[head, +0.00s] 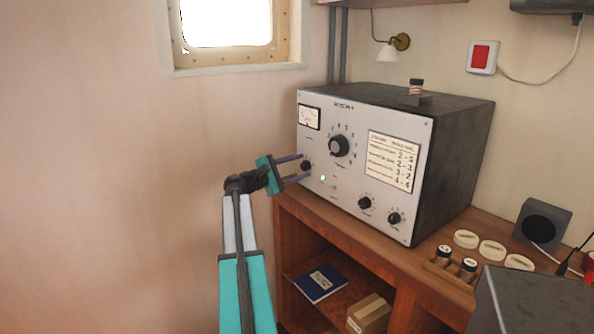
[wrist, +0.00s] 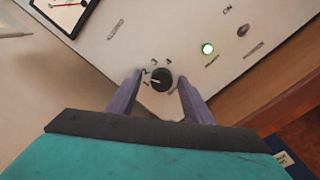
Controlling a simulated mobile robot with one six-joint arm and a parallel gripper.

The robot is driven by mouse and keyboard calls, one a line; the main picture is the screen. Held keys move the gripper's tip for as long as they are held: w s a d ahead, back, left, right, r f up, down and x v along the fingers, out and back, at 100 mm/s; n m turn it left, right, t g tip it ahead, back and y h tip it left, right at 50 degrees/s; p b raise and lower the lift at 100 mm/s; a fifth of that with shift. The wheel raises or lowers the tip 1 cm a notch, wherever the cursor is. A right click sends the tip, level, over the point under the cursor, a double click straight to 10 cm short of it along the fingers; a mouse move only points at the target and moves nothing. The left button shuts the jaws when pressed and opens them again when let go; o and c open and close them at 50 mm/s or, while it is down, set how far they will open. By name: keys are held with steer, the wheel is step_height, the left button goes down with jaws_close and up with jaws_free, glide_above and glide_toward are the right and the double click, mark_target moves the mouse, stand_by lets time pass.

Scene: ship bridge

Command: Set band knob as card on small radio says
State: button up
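A grey-fronted radio (head: 325,190) with a dark case stands on the wooden desk. A card (head: 395,163) with handwritten lines and number pairs is on its front; the words are too small to read surely. My gripper (head: 304,166) is open at the panel's lower left, with its fingers on either side of a small black knob (head: 306,165). In the wrist view this knob (wrist: 161,79) sits between the purple fingers (wrist: 159,85), with gaps on both sides. Which knob is the band knob I cannot tell.
The panel also has a large dial knob (head: 339,146), two lower knobs (head: 365,203) (head: 394,218), a meter (head: 309,117) and a lit green lamp (head: 323,178). A dark box (head: 535,300) stands front right. Round lids (head: 466,239) lie on the desk.

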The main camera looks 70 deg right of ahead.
steer(key=shift+a+f, duration=0.1)
steer(key=shift+w+a, duration=0.15)
steer(key=shift+a, duration=0.25)
steer(key=b+v, duration=0.1)
steer(key=v, duration=1.2)
steer(key=shift+d, duration=0.1)
steer(key=n+p, duration=0.3)
steer(key=p, duration=0.1)
steer(key=n+p, duration=0.3)
steer(key=p, duration=0.1)
steer(key=f+n+p, duration=0.1)
steer(key=n+p, duration=0.3)
steer(key=shift+w+d+p, duration=0.15)
steer(key=shift+p, duration=0.2)
